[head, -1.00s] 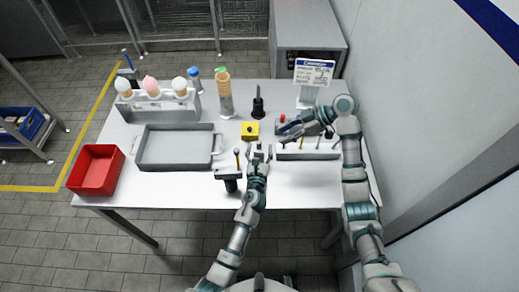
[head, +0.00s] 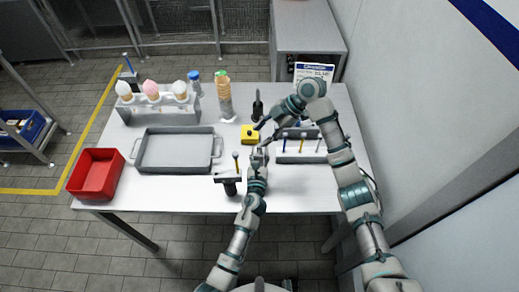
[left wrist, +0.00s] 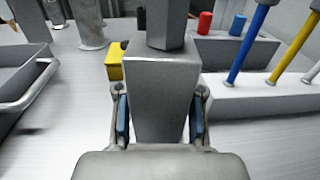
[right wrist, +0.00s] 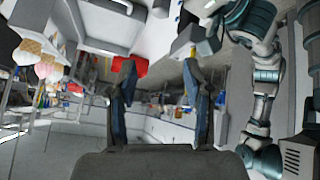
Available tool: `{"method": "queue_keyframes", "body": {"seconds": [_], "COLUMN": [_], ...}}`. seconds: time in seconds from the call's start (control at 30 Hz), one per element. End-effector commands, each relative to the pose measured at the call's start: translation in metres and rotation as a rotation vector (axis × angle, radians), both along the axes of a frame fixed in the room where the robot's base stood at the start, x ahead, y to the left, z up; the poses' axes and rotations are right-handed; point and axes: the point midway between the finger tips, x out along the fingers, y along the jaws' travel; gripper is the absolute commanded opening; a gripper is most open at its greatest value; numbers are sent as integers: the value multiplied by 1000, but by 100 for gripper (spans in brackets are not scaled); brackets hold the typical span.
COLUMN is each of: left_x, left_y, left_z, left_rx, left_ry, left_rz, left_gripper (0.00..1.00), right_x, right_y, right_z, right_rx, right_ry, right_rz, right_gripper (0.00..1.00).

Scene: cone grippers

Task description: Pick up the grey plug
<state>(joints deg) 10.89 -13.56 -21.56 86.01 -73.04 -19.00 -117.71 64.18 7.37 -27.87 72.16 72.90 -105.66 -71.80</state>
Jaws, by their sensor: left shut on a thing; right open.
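The grey plug (left wrist: 160,85), a square block with a narrower faceted top, stands upright between the fingers of my left gripper (left wrist: 160,120). The blue pads touch its two sides, and the gripper is shut on it. In the head view my left gripper (head: 259,158) is near the table's front middle, where the plug is small and hard to make out. My right gripper (head: 268,128) hangs above the table beyond the left one, near the yellow block (head: 250,134). In the right wrist view my right gripper (right wrist: 160,85) is open with nothing between its fingers.
A white rack (head: 300,158) with several coloured tools is right of my left gripper. A holder with a red plug (left wrist: 205,23) and a blue plug (left wrist: 238,25) is behind it. A grey tray (head: 177,167) and red bin (head: 95,174) are left. The right front table is clear.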

Motion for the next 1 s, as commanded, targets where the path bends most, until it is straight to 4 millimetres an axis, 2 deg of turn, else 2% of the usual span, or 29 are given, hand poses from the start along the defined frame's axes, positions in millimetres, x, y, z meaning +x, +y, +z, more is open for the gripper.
{"method": "queue_keyframes", "body": {"seconds": [0.03,0.1,0.2,0.4,0.57,0.67,0.9,1.0], "left_x": [0,0,0,0,0,0,0,0], "left_y": [0,0,0,0,0,0,0,0], "left_z": [-1,-1,-1,-1,-1,-1,-1,-1], "left_rx": [0,0,0,1,1,1,1,1], "left_ry": [2,2,2,2,2,2,2,2], "left_rz": [0,0,0,0,0,0,-1,-1], "left_gripper": [0,0,0,0,0,0,0,0], "right_x": [-2,-5,-6,3,10,11,11,11], "right_y": [14,28,36,27,17,14,14,14], "right_z": [9,14,20,28,33,25,-18,-29], "right_rx": [-63,-153,-284,-498,-584,-603,-604,-604], "right_ry": [-61,-138,-228,-329,-355,-358,-357,-358], "right_rz": [91,222,383,595,666,684,684,684], "right_gripper": [51,51,51,51,51,51,51,51]}}
